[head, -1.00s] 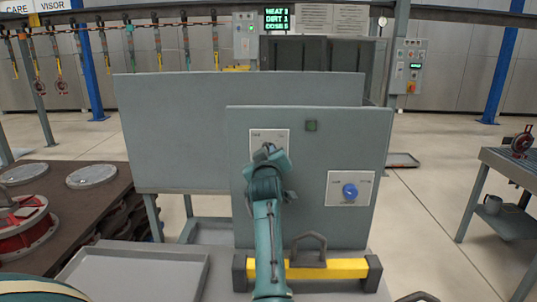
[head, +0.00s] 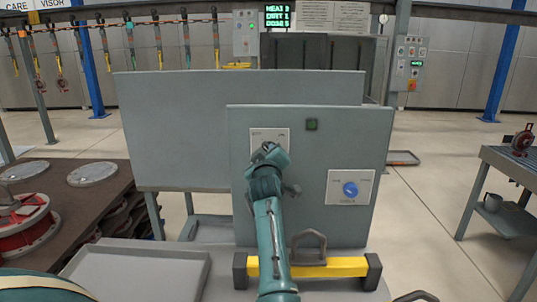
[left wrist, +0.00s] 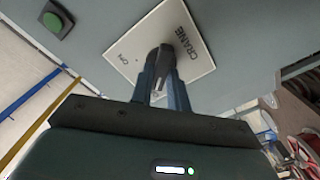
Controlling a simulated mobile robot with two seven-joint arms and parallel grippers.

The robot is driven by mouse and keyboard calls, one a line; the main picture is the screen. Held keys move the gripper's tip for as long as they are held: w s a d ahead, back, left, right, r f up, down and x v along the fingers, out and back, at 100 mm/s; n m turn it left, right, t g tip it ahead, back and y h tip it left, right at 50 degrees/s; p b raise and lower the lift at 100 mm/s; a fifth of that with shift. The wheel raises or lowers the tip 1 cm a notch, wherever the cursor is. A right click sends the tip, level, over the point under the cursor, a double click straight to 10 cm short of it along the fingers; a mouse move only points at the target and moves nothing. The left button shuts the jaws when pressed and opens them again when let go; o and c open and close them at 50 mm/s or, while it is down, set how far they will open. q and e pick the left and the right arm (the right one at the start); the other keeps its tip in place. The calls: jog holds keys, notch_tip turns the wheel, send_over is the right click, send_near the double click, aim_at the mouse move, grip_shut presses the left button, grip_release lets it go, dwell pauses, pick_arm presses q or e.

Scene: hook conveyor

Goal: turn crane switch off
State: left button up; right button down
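The crane switch plate (head: 284,135) is a white plate on the grey upright panel in the head view, mostly covered by my left arm. In the left wrist view the plate (left wrist: 195,50) reads CRANE, with a smaller word near its other edge. A dark switch lever (left wrist: 160,62) stands out from it. My left gripper (left wrist: 162,72) is at the plate, its two blue-grey fingers on either side of the lever and close against it. In the head view my left gripper hides the lever. My right gripper is not seen.
A blue knob (head: 350,190) on a second white plate sits lower right on the same panel. A green button (head: 311,125) is above. A yellow bar (head: 325,268) with a grey handle lies below. A larger grey panel (head: 180,130) stands behind.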

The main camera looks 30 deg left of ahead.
pick_arm(q)
jog(key=o, duration=0.4)
notch_tip(320, 180, up, 10)
jog(key=shift+b, duration=0.5)
